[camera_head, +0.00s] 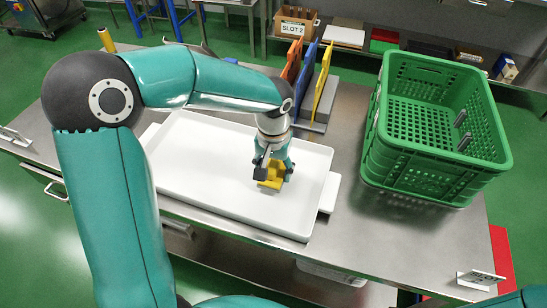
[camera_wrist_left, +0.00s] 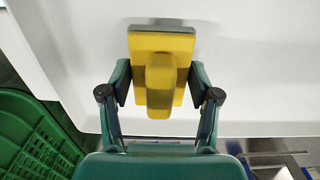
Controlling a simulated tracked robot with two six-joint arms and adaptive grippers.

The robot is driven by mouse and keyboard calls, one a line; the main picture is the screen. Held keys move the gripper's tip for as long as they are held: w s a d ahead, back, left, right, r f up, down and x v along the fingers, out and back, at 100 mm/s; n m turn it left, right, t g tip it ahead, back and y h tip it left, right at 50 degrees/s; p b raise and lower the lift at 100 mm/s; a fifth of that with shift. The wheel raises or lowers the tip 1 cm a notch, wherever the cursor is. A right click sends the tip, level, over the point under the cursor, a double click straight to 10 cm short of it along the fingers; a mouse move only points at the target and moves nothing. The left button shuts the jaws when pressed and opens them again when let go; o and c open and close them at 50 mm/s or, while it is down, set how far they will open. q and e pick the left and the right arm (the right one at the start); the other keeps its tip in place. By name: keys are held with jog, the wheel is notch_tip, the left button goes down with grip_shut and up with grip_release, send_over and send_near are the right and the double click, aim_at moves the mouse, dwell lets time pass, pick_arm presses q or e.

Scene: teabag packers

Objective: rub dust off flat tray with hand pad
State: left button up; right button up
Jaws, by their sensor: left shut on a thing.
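The white flat tray (camera_head: 215,165) lies on the steel table and also fills much of the left wrist view (camera_wrist_left: 255,80). The yellow hand pad (camera_head: 271,182) is at the tray's right part, inside the rim. My left gripper (camera_head: 273,165) reaches down from above and is shut on the pad's raised grip. In the left wrist view the fingers of the gripper (camera_wrist_left: 160,88) stand on both sides of the grip of the pad (camera_wrist_left: 160,85). I cannot tell whether the pad's underside touches the tray. No dust shows clearly. My right gripper is not in view.
A green crate (camera_head: 375,150) stands right of the tray on the steel table (camera_head: 345,235). Upright coloured boards (camera_head: 322,85) stand in a rack behind the tray. A small slot sign (camera_head: 480,278) is at the table's front right. Bare table lies between tray and crate.

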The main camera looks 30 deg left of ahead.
pick_arm(q)
jog(key=shift+f, duration=0.65)
jog(key=shift+f+b, duration=0.55)
jog(key=shift+f, duration=0.1)
jog(key=shift+a+r+p, duration=0.25)
jog(key=shift+a+p, duration=0.1)
jog(key=shift+p, duration=0.05)
jog(key=shift+c, duration=1.1)
jog(key=shift+s+a+f, duration=0.1)
jog(key=shift+s+a, duration=0.05)
jog(key=shift+a, duration=0.4)
jog(key=shift+s+a, duration=0.15)
jog(key=shift+a, duration=0.4)
jog(key=shift+s+a+p, duration=0.1)
jog(key=shift+a+p, duration=0.3)
jog(key=d, duration=0.2)
jog(key=d+b, duration=0.1)
jog(key=shift+w+d+f, duration=0.1)
jog(key=shift+w, duration=0.2)
jog(key=shift+w+d+r, duration=0.1)
jog(key=shift+d+r, duration=0.1)
jog(key=shift+d, duration=0.1)
notch_tip(320, 180, up, 4)
jog(key=shift+f+p, duration=0.2)
jog(key=shift+p, duration=0.95)
jog(key=shift+r+p, duration=1.7)
jog(key=shift+r, duration=0.5)
